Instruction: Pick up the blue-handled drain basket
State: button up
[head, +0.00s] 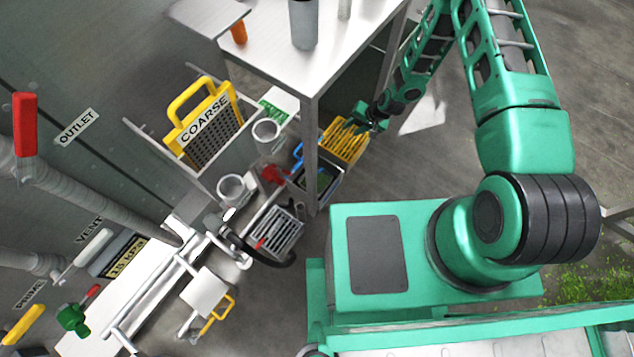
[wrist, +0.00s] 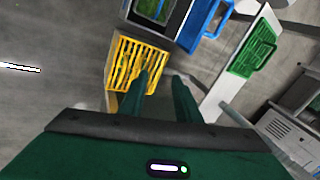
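The blue-handled drain basket (head: 318,184) is a dark grey box on the floor by the table leg. Its blue handle (head: 298,152) is at its upper left in the head view. In the wrist view the basket (wrist: 183,27) is at the top, partly cut off by the frame, with the blue handle (wrist: 206,20) on its right side. My gripper (head: 369,118) is above and beyond the yellow basket, apart from the blue handle. In the wrist view my gripper (wrist: 162,76) has its two fingers apart with nothing between them.
A yellow slotted basket (head: 345,141) stands directly beside the blue-handled one; one finger overlaps it in the wrist view (wrist: 137,64). A green-handled part (wrist: 252,50) is to the right. The steel table (head: 300,75) and its leg (head: 310,150) are close by. Open floor lies right of the baskets.

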jog(key=s+a+f+m, duration=0.1)
jog(key=s+a+f, duration=0.25)
jog(key=f, duration=0.25)
jog(key=s+a+f+m+t+y, duration=0.1)
jog(key=s+a+f, duration=0.1)
jog(key=s+f, duration=0.25)
jog(key=s+a+f+m, duration=0.1)
jog(key=s+a+f, duration=0.2)
jog(key=f, duration=0.4)
jog(key=shift+a+x, duration=0.15)
jog(key=shift+x, duration=2.5)
jog(key=shift+a+x, duration=0.15)
jog(key=shift+x, duration=2.5)
jog(key=shift+s+r, duration=0.15)
grip_shut()
